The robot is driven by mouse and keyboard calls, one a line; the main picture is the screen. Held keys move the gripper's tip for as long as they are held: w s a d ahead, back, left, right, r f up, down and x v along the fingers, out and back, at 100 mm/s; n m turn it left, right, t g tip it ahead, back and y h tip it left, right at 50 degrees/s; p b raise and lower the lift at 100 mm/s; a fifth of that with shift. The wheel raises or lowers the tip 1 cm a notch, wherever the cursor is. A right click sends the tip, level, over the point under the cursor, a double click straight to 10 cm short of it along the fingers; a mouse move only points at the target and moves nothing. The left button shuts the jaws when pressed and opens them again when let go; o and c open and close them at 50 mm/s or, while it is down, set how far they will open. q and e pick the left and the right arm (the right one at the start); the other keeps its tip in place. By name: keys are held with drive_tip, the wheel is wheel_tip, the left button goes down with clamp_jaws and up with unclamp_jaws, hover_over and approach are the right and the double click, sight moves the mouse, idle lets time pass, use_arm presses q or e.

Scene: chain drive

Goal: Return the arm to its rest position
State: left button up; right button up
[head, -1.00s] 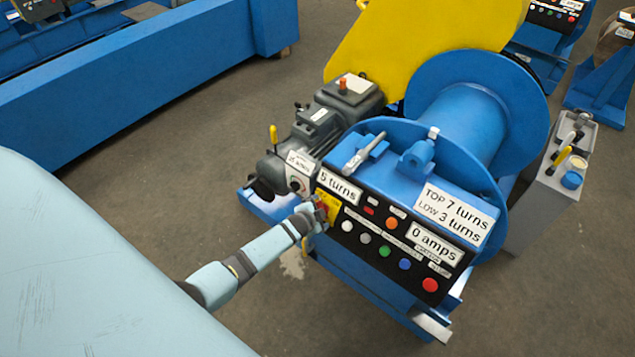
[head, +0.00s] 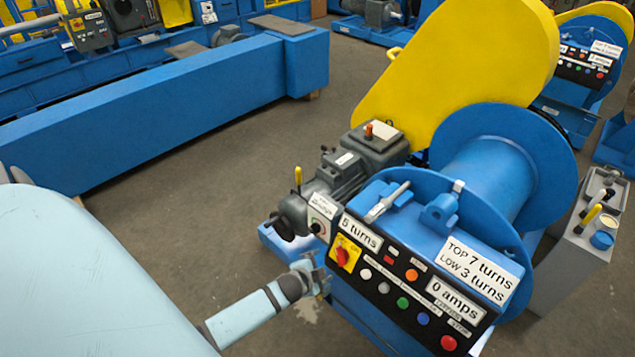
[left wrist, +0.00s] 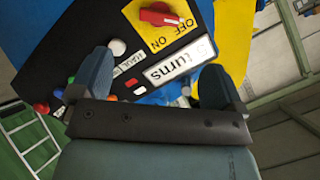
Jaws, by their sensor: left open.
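My left gripper (head: 318,278) is at the left end of the black control panel (head: 385,283), just below and left of the red rotary switch (head: 345,253) on its yellow plate. In the left wrist view, the two fingers of my left gripper (left wrist: 155,85) stand wide apart with nothing between them. The red switch also shows there (left wrist: 158,14), beyond the fingers, with OFF and ON printed on its plate. My right gripper is in neither view.
The panel is on a blue winch with a blue drum (head: 485,180), a yellow guard (head: 460,70) and a grey motor (head: 350,170). A long blue beam (head: 150,120) lies behind. Open floor (head: 200,215) is at the left.

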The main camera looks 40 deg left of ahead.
use_arm(q)
drive_tip(key=shift+s, duration=0.1)
idle(0.5)
drive_tip(key=s+d+r+n+h, duration=0.2)
drive_tip(key=s+d+r, duration=0.2)
drive_tip(key=s+d, duration=0.4)
drive_tip(key=s+d+r+n+h, duration=0.2)
drive_tip(key=s+d+r, duration=0.3)
drive_tip(key=s+d, duration=0.3)
drive_tip(key=shift+n, duration=0.8)
